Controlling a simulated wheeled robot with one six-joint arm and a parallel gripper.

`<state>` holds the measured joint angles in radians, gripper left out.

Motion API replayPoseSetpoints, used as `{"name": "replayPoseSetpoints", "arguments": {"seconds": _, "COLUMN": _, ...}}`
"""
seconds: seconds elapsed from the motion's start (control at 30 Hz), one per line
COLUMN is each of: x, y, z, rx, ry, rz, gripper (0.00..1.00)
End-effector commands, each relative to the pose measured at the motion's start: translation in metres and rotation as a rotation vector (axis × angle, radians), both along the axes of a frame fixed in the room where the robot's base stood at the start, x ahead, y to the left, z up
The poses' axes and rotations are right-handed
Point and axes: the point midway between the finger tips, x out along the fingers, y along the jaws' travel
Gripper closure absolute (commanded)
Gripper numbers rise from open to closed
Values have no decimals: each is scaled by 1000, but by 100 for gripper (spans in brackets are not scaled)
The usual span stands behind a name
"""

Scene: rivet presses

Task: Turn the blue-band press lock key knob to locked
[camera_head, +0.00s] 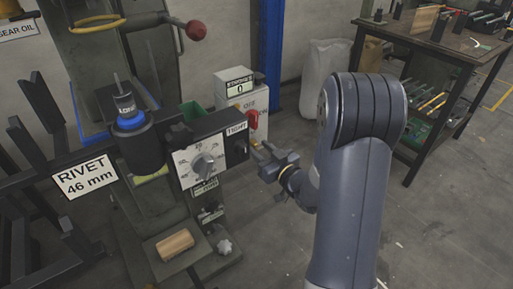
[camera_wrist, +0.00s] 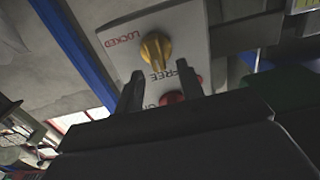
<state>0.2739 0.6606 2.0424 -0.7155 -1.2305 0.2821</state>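The blue-band press (camera_head: 130,122) stands at the left in the head view, with a blue ring around its dark head. In the wrist view, a yellow key knob (camera_wrist: 156,48) sits on a pale panel (camera_wrist: 122,60). Red LOCKED lettering is at its left and FREE lettering is below it at the right. The knob's bar runs roughly up and down, its lower end towards FREE. My gripper (camera_wrist: 162,92) is open and empty, its two fingers apart just below the knob, not visibly touching it. In the head view my gripper (camera_head: 262,157) is at the control box's lower right.
A red knob (camera_wrist: 173,98) shows between my fingers on the same panel. The counter box (camera_head: 240,84) reads 0. A dial panel (camera_head: 201,160) is left of my gripper. A wooden cylinder (camera_head: 175,244) lies on the press base. A tool table (camera_head: 440,45) stands back right.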

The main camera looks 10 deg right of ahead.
Motion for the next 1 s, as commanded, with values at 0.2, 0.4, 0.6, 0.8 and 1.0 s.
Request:
{"name": "replayPoseSetpoints", "arguments": {"seconds": 0.2, "x": 17, "y": 7, "z": 0, "rx": 0, "ry": 0, "rz": 0, "gripper": 64}}
{"name": "replayPoseSetpoints", "arguments": {"seconds": 0.4, "x": 19, "y": 8, "z": 0, "rx": 0, "ry": 0, "rz": -1, "gripper": 64}}
{"name": "replayPoseSetpoints", "arguments": {"seconds": 0.6, "x": 19, "y": 8, "z": 0, "rx": 0, "ry": 0, "rz": -1, "gripper": 73}}
{"name": "replayPoseSetpoints", "arguments": {"seconds": 0.8, "x": 18, "y": 7, "z": 0, "rx": 0, "ry": 0, "rz": -1, "gripper": 89}}
{"name": "replayPoseSetpoints", "arguments": {"seconds": 1.0, "x": 18, "y": 8, "z": 0, "rx": 0, "ry": 0, "rz": -1, "gripper": 100}}
